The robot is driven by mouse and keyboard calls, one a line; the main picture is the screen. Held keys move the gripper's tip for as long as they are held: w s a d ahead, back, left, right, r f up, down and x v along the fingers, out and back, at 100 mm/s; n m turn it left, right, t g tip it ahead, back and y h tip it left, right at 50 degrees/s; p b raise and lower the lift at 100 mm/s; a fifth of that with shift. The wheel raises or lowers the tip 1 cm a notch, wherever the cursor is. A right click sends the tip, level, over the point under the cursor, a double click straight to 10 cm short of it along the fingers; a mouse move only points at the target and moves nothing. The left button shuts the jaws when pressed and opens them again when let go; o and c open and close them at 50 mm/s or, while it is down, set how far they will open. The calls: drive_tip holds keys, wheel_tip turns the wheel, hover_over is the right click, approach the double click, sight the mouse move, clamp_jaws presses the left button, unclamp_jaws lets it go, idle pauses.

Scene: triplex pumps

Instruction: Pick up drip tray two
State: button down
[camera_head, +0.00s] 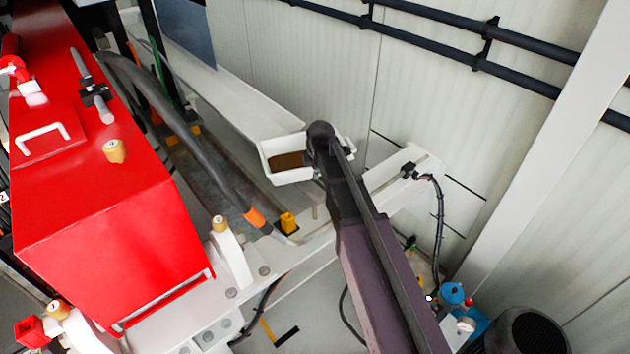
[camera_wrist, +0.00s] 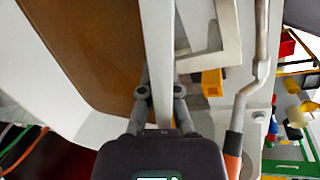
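A white drip tray (camera_head: 289,177) with brown contents is in the middle of the head view, at the end of my arm. No number shows on it. In the wrist view the tray's brown inside (camera_wrist: 85,40) fills the left, and its white rim (camera_wrist: 158,40) runs between my fingers. My gripper (camera_wrist: 160,78) has one finger on each side of the rim, close against it, and looks shut on it. I cannot tell whether the tray rests on something or hangs free.
A red pump housing (camera_head: 110,215) stands at the left. A dark hose with an orange end (camera_head: 254,217) and a yellow block (camera_head: 288,222) lie near the tray. A white frame beam (camera_head: 405,165) is at the right, before a panelled wall with black pipes (camera_head: 430,12).

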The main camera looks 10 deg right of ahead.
sight(314, 184)
drive_tip(key=shift+f+b, duration=1.25)
drive_tip(key=shift+f, duration=0.1)
drive_tip(key=shift+f, duration=0.15)
drive_tip(key=c, duration=0.8)
unclamp_jaws()
drive_tip(key=shift+r, duration=0.3)
drive_tip(key=p+v, duration=1.1)
drive_tip(key=shift+r+p, duration=0.35)
drive_tip(key=shift+r, duration=0.05)
drive_tip(key=shift+s, duration=0.2)
